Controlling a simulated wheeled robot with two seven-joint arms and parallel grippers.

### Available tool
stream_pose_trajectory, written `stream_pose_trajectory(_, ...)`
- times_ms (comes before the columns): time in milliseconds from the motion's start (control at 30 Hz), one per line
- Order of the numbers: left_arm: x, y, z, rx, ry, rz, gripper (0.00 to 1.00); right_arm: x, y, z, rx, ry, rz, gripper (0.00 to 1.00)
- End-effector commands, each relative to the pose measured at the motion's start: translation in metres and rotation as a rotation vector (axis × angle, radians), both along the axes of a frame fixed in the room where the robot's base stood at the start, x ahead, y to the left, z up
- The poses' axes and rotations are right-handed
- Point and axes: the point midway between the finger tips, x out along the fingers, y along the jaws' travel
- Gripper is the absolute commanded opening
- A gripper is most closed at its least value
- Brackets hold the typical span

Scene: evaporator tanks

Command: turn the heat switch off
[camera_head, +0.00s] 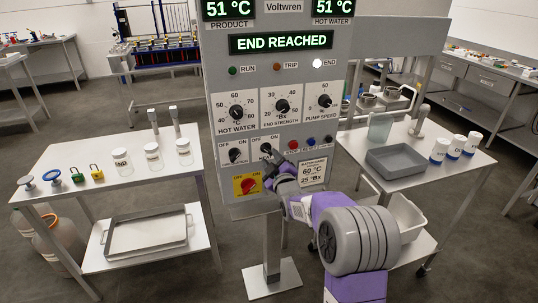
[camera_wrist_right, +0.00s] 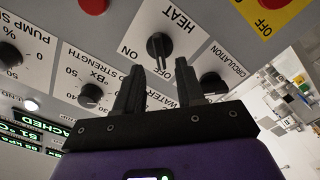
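The heat switch (camera_head: 266,148) is a black rotary knob on the grey control panel, between OFF and ON marks. In the right wrist view the heat switch (camera_wrist_right: 159,46) stands just beyond my fingertips, under the HEAT label. I cannot tell surely which mark its handle points to. My right gripper (camera_head: 271,162) is close in front of the panel, at the lower side of this knob. My left gripper is not in view.
The circulation switch (camera_head: 237,155) sits beside the heat switch. A red knob on a yellow plate (camera_head: 247,184) is below, and push buttons (camera_head: 310,141) are to the right.

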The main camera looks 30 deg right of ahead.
Motion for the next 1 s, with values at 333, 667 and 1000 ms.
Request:
stream_pose_trajectory(333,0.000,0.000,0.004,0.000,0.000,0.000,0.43,-0.031,0.007,0.000,0.000,-0.001,-0.001,0.38)
stream_pose_trajectory(667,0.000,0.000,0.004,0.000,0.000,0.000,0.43,-0.032,0.008,0.000,-0.001,0.000,-0.001,0.38)
stream_pose_trajectory(1000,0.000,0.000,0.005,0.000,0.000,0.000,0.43,-0.030,0.018,-0.027,0.050,0.057,0.013,0.38)
